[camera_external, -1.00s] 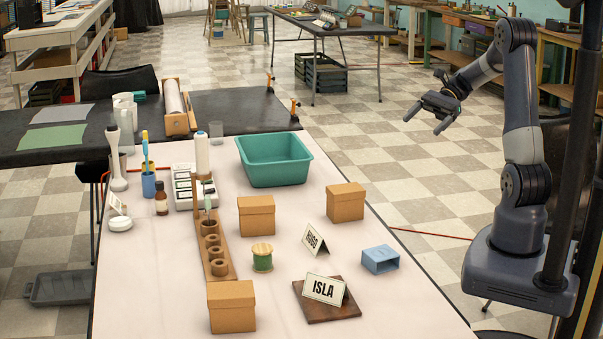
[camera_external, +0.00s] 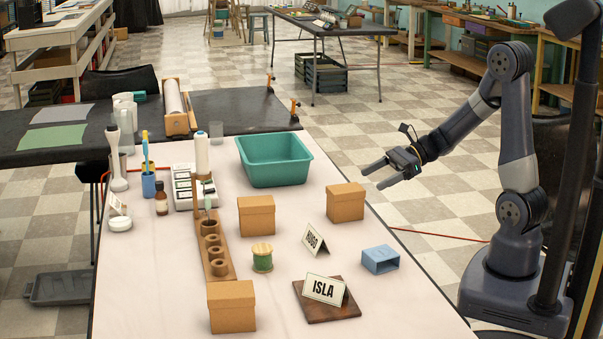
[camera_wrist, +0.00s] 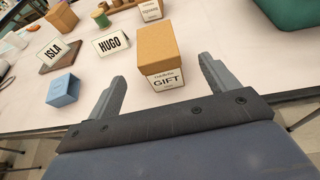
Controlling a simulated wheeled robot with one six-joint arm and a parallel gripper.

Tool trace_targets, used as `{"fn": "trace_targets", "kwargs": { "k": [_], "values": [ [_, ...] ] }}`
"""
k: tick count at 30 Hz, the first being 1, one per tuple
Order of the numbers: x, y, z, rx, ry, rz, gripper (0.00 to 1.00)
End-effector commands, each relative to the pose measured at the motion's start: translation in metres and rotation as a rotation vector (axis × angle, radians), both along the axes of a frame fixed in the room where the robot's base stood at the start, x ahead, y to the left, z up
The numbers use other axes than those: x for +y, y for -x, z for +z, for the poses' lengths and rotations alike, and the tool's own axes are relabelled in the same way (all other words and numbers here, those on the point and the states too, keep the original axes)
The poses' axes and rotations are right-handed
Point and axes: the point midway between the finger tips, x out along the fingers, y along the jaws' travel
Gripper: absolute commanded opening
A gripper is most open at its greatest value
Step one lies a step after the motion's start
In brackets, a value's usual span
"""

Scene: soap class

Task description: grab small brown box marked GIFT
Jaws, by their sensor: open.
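The small brown box marked GIFT (camera_wrist: 162,72) stands upright with its lid on, and its label faces the wrist camera. In the external view it is the right-hand brown box (camera_external: 345,203), near the table's right edge, with its label turned away. My gripper (camera_external: 373,180) is open and empty, to the right of the box and apart from it. In the wrist view its two fingers point toward the box, which appears between them.
Two other brown boxes (camera_external: 256,216) (camera_external: 231,307) stand on the table. A teal tub (camera_external: 274,172), the HUGO card (camera_external: 314,240), the ISLA card (camera_external: 324,289), a blue box (camera_external: 380,260) and a green spool (camera_external: 262,260) are nearby.

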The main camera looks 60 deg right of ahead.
Motion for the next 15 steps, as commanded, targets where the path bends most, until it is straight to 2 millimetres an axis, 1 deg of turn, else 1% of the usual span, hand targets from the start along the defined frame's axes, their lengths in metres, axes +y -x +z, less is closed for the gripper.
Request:
{"fn": "trace_targets", "kwargs": {
  "k": [9, 15],
  "values": [
    [0.031, -0.026, -0.018, 0.003, -0.001, 0.002, 0.82],
    [0.039, -0.033, -0.022, 0.000, 0.000, 0.001, 0.82]
  ]
}}
